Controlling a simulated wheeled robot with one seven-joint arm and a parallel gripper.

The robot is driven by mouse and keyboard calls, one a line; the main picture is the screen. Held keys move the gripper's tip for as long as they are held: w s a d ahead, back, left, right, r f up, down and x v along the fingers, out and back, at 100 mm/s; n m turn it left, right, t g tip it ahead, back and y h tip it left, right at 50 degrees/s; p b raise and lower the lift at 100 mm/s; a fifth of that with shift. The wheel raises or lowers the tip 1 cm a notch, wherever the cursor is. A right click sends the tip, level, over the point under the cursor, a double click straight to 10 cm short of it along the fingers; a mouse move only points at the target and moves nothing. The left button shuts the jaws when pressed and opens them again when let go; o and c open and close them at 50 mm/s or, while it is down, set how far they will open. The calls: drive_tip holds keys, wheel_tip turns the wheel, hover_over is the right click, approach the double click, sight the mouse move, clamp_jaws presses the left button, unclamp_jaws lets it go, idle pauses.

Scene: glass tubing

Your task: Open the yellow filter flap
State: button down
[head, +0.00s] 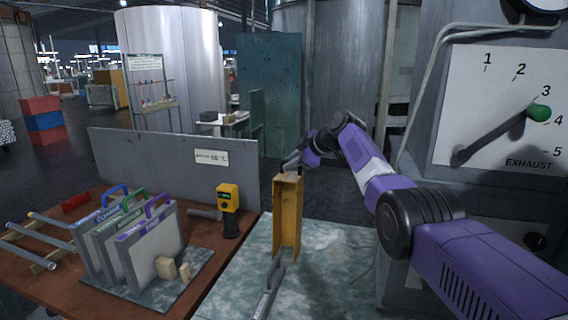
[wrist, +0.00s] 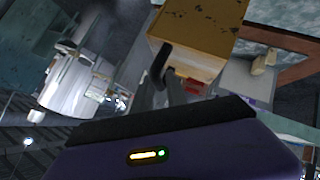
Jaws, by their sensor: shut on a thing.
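The yellow filter flap (head: 289,217) is a tall, narrow yellow piece standing upright at the front middle of the head view, with a hollow face towards me. My gripper (head: 291,167) is at its top end, reached by my purple arm from the right. In the wrist view the yellow flap (wrist: 205,28) fills the top middle, and a dark finger of my gripper (wrist: 166,75) lies against its lower left side. The gripper is shut on the flap's end. The exact grip is partly hidden and small.
A grey tool-like bar (head: 268,290) lies in front of the flap. A brown bench (head: 205,240) at left carries labelled grey filter panels (head: 155,250) and a yellow device (head: 228,198). A grey cabinet with an exhaust dial (head: 500,105) stands close at right.

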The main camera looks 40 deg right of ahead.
drive_tip(key=shift+w+a+f, duration=0.1)
drive_tip(key=shift+w+f, duration=0.15)
drive_tip(key=shift+f, duration=0.1)
drive_tip(key=c, duration=1.5)
unclamp_jaws()
drive_tip(key=shift+f, duration=0.1)
drive_tip(key=shift+o, duration=0.2)
drive_tip(key=shift+s+d+r, duration=0.3)
drive_tip(key=shift+s+r, duration=0.15)
drive_tip(key=shift+r, duration=0.05)
drive_tip(key=b+v, duration=0.1)
drive_tip(key=v, duration=0.5)
drive_tip(key=shift+s+r+b, duration=0.2)
drive_tip(key=shift+s+b, duration=0.05)
drive_tip(key=shift+b, duration=0.15)
